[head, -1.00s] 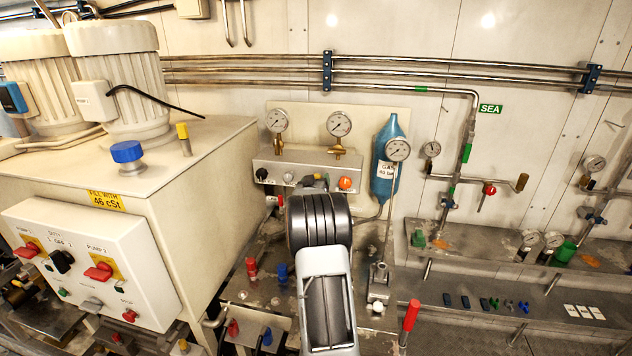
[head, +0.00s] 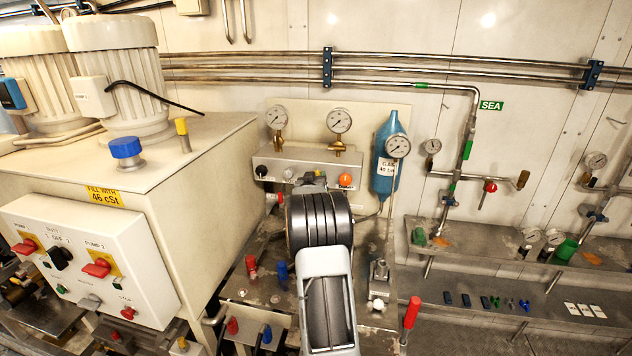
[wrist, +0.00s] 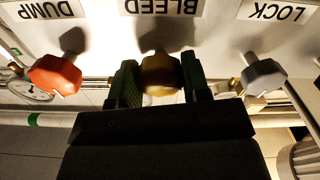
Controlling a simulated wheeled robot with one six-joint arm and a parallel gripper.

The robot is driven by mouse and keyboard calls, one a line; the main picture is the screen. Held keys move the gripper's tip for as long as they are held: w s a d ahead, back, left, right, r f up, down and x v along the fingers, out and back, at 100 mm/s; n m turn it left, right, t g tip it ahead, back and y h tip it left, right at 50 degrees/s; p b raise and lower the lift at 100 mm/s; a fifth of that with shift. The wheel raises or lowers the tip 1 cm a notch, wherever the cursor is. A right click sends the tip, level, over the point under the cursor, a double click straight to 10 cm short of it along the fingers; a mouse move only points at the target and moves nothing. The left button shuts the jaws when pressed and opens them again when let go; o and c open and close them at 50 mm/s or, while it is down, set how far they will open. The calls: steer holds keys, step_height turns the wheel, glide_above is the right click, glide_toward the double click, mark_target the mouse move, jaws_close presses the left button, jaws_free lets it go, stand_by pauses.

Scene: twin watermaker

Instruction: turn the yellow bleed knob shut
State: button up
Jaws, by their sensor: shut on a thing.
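The yellow bleed knob (wrist: 160,70) shows dull amber in the wrist view, under the upside-down BLEED label (wrist: 163,6). My gripper (wrist: 160,84) is shut on it, with one dark green ribbed finger pad on each side. The knob's turn angle cannot be read. In the head view my own arm hides the knob, and only a little of my gripper (head: 313,179) shows in front of the valve block (head: 330,161).
The red-orange DUMP knob (wrist: 54,75) and the grey LOCK knob (wrist: 263,75) flank my gripper closely in the wrist view. The blue cylinder (head: 384,165) and a gauge (head: 397,146) stand right of the block. The cream tank (head: 200,190) is at left.

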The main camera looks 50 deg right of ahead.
steer(key=m+b, duration=0.1)
steer(key=b, duration=0.1)
steer(key=m+b, duration=0.2)
steer(key=shift+f+b, duration=0.3)
steer(key=m+b, duration=0.5)
steer(key=shift+r+m, duration=0.1)
steer(key=shift+m, duration=0.2)
steer(key=m+b, duration=0.3)
steer(key=m, duration=0.1)
steer(key=shift+r+m, duration=0.1)
steer(key=shift+m, duration=0.2)
steer(key=shift+r+m+b, duration=0.15)
steer(key=shift+m+b, duration=0.9)
steer(key=shift+m, duration=0.95)
steer(key=o, duration=0.9)
steer(key=shift+a, duration=0.1)
